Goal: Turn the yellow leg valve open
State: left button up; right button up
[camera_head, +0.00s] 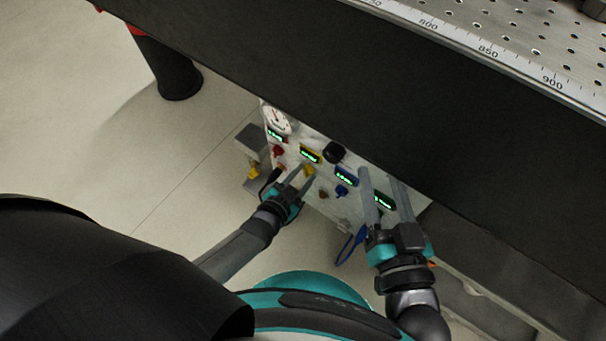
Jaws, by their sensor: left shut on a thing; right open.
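The panel under the bench carries a small yellow valve knob (310,170) below a yellow-edged display (309,154). My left gripper (292,173) reaches up to the panel from the lower left and is shut on the yellow valve knob, which shows at its right fingertip. The fingers partly cover the knob, so its exact turn angle is hard to read. My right gripper (380,176) is open and empty, in front of the panel's right part, near the green display (384,201).
A red knob (278,151), a blue knob (341,191), a black knob (334,152) and a dial gauge (276,119) sit close by on the panel. The dark bench side (430,150) overhangs it.

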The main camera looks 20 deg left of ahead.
pick_arm(q)
grip_shut()
jog(key=shift+m+y, duration=0.4)
jog(key=shift+m, duration=0.1)
pick_arm(e)
jog(key=shift+w+d+f+g, duration=0.15)
jog(key=shift+w+f+g, duration=0.05)
jog(key=shift+f+g, duration=0.1)
pick_arm(q)
jog(key=o, duration=0.6)
grip_release()
